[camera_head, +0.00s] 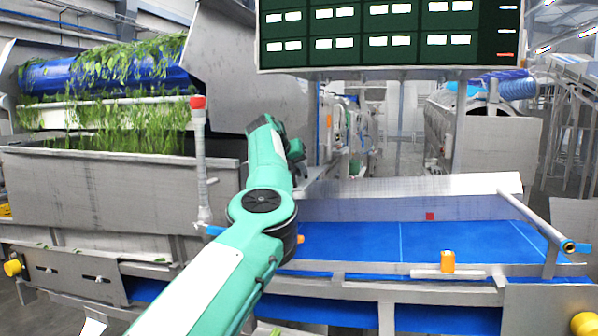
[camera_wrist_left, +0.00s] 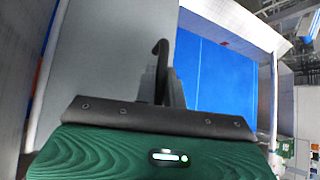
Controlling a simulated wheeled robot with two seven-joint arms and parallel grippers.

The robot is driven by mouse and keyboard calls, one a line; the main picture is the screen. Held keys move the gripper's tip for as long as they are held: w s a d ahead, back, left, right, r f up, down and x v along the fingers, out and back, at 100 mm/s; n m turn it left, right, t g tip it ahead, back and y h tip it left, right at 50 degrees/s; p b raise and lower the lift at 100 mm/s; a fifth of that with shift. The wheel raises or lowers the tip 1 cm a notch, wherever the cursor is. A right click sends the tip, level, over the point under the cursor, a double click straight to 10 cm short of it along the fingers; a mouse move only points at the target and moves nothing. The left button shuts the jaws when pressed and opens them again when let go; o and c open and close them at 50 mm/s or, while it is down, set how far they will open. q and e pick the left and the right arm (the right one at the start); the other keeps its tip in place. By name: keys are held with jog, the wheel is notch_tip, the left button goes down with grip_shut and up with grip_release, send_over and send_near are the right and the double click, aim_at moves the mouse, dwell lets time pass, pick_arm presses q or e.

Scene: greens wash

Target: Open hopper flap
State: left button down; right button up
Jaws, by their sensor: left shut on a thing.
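A steel hopper (camera_head: 120,195) stands at left in the head view, with leafy greens hanging above it. My left arm reaches up and forward past its right end. My left gripper (camera_wrist_left: 163,88) shows in the wrist view, closed around a dark hooked bar that looks like a handle (camera_wrist_left: 161,50). The bar stands in front of a flat grey panel (camera_wrist_left: 105,55), which may be the hopper flap; I cannot tell how far it is open. In the head view my arm hides most of the gripper and the handle. My right gripper is out of view.
A blue conveyor belt (camera_head: 400,241) lies right of my arm, bordered by steel rails. An upright post with a red cap (camera_head: 198,103) stands just left of the arm. A dark display panel (camera_head: 390,35) hangs above. A grey tilted sheet (camera_head: 265,80) rises behind the arm.

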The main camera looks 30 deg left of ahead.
pick_arm(q)
jog(key=c, duration=1.8)
grip_release()
jog(key=shift+o, duration=0.2)
jog(key=shift+w, duration=0.15)
jog(key=shift+f, duration=0.1)
jog(key=shift+s+r+b, duration=0.2)
jog(key=shift+s+b, duration=0.05)
jog(key=shift+b, duration=0.1)
jog(key=b+v, duration=0.6)
jog(key=v, duration=0.7)
jog(key=shift+r, duration=0.15)
